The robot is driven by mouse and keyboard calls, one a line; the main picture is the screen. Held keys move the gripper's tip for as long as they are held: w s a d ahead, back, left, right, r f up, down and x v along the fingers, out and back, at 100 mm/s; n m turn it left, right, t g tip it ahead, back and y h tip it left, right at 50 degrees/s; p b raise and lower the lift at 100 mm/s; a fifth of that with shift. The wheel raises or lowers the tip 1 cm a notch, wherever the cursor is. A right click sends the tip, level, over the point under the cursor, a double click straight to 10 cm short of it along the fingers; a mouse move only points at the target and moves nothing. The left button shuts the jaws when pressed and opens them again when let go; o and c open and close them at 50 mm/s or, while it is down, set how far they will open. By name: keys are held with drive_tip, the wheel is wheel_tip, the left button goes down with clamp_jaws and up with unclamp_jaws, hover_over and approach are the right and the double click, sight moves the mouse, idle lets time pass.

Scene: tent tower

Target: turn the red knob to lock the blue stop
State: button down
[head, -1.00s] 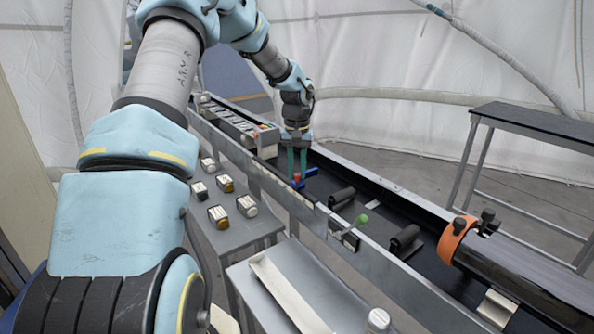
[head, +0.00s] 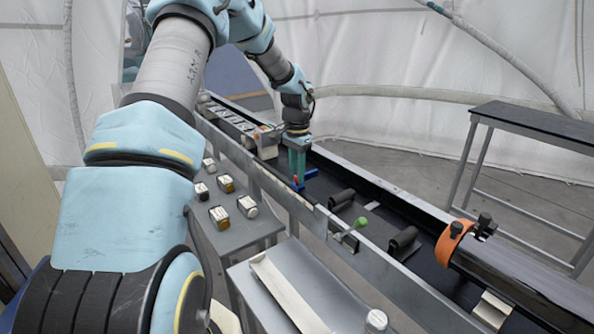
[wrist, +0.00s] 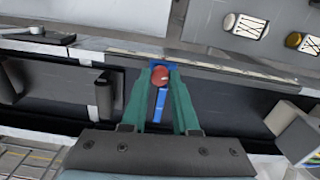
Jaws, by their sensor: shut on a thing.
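The red knob (wrist: 160,76) sits between the tips of my gripper's green fingers in the wrist view, with a finger against each side. My gripper (head: 298,178) points down into the long black trough and is shut on the knob. The blue stop (wrist: 160,101) runs below the knob as a narrow bar, with a wider blue part at the trough's wall. In the head view the blue stop (head: 311,173) shows beside the fingers, and the knob is mostly hidden by them.
Black rollers (head: 342,199) and a lever with a green knob (head: 361,221) lie nearer along the trough. A dark tube with an orange collar (head: 453,241) is at the right. Several small jars (head: 247,206) stand on a side table. A box (wrist: 298,135) sits close to the gripper.

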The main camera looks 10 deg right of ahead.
drive_tip(key=shift+w+m+p, duration=0.1)
drive_tip(key=shift+m+p, duration=0.2)
drive_tip(key=shift+m, duration=1.2)
drive_tip(key=shift+d, duration=0.1)
drive_tip(key=c, duration=0.7)
unclamp_jaws()
wheel_tip(320, 180, up, 11)
drive_tip(key=b, duration=0.3)
